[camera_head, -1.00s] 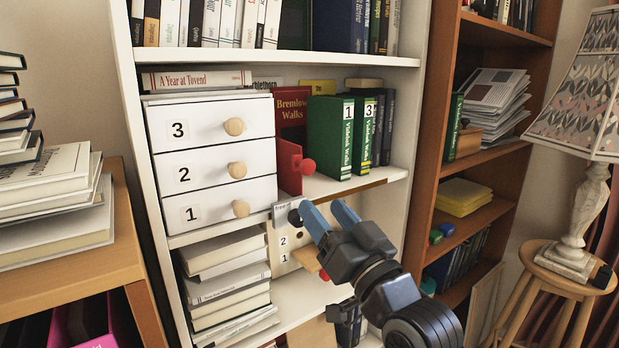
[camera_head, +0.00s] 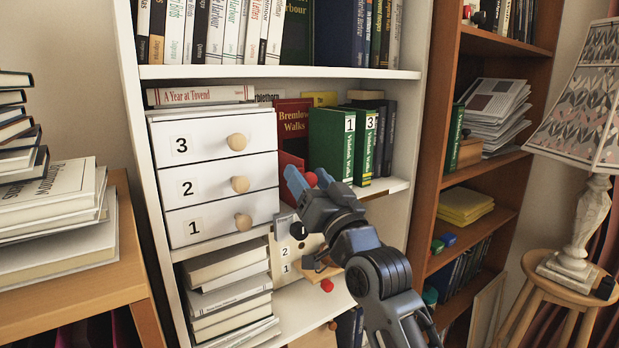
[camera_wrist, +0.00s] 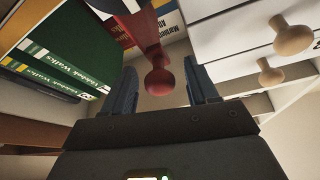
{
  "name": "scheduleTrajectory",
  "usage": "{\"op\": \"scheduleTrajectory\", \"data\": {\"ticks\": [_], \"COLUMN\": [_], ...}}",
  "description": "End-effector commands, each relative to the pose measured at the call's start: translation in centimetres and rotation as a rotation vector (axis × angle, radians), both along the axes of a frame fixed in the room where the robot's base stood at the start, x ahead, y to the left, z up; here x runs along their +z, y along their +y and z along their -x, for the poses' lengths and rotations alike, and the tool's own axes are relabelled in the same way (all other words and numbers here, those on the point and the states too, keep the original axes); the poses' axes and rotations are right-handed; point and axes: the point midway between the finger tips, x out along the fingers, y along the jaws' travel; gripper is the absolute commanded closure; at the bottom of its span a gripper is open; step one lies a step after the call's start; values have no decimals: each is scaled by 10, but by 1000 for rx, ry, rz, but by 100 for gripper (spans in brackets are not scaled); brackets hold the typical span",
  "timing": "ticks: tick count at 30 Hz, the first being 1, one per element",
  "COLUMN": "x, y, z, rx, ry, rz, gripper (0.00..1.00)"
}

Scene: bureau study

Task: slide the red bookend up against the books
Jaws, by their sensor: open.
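The red bookend (camera_head: 291,164) stands on the shelf between the white drawers and the green books, with a round red knob (camera_wrist: 159,80) on its front. In the head view my gripper (camera_head: 300,177) is in front of it and hides its lower part. In the wrist view my gripper (camera_wrist: 165,88) is open, with one blue finger on each side of the knob and a gap to each. The green books (camera_head: 333,143) numbered 1 and 3 stand upright to the right of the bookend, with dark books beyond. A red book, "Bremlow Walks" (camera_head: 293,117), is behind.
White numbered drawers (camera_head: 214,150) with wooden knobs stand close on the left. The shelf above (camera_head: 280,72) holds a row of books. A lower compartment holds stacked books (camera_head: 230,290) and a small numbered box (camera_head: 285,252). A lamp (camera_head: 590,200) stands far right.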

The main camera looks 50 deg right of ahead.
Motion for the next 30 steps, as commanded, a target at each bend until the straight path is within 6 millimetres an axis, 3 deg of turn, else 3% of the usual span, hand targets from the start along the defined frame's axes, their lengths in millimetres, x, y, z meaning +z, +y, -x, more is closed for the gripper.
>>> {"op": "scheduleTrajectory", "data": {"ticks": [7, 25, 30], "x": [0, 0, 0], "y": [0, 0, 0], "z": [0, 0, 0], "rx": [0, 0, 0], "ry": [0, 0, 0], "rz": [0, 0, 0], "gripper": [43, 100, 100]}}
